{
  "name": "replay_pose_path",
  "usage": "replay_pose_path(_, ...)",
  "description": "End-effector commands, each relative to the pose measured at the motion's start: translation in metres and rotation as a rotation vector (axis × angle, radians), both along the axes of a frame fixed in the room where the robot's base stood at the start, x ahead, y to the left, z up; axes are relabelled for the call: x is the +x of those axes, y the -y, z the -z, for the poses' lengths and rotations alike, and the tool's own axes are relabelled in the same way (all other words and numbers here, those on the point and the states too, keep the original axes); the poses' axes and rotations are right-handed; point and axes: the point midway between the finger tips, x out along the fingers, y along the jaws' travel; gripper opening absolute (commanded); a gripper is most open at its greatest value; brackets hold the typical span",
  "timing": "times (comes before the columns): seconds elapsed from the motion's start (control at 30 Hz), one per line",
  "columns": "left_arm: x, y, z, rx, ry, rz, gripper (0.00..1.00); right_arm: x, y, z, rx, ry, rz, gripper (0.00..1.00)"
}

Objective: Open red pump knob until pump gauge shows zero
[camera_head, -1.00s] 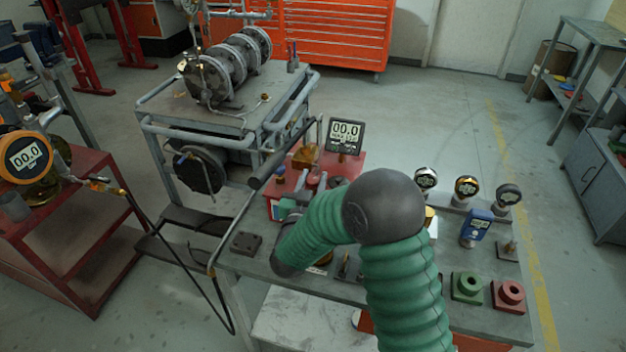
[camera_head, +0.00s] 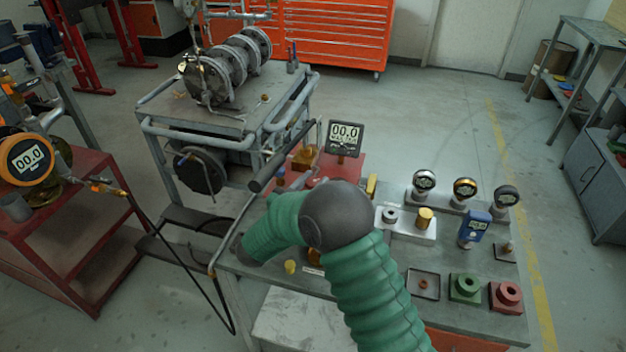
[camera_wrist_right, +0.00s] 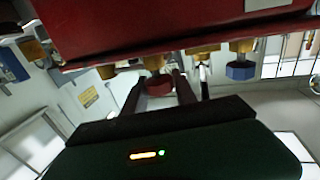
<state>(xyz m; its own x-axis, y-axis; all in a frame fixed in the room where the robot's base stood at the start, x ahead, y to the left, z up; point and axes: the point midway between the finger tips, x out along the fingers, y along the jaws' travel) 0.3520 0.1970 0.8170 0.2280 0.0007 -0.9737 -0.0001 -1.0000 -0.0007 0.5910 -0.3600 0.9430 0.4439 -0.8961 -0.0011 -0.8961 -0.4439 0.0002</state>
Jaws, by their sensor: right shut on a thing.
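The red knob (camera_wrist_right: 158,86) sits under the edge of the red pump body (camera_wrist_right: 150,32) in the right wrist view. My right gripper (camera_wrist_right: 160,95) has one finger on each side of the knob and is shut on it. In the head view my green arm hides the knob and this gripper. The red pump (camera_head: 350,170) shows partly behind the arm there. The dark square pump gauge (camera_head: 345,135) above it reads 00.0. My left gripper is not in view.
A blue knob (camera_wrist_right: 240,70) hangs right of the red one under the pump. The bench (camera_head: 445,262) holds several gauges, a green block (camera_head: 466,287) and a red block (camera_head: 507,296) at right. An orange gauge (camera_head: 27,157) at far left reads 00.0. A hose hangs left of the bench.

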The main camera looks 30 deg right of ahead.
Motion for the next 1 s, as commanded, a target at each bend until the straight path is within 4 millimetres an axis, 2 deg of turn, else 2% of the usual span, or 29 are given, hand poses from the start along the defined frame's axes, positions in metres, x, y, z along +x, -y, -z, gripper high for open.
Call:
replay_pose_path(0.43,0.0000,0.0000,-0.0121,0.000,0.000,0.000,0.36,0.0014,-0.0015,-0.0008,0.000,0.001,0.249,0.00)
replay_pose_path(1.0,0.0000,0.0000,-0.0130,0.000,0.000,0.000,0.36,0.0011,-0.0008,-0.0009,-0.002,0.002,0.292,0.00)
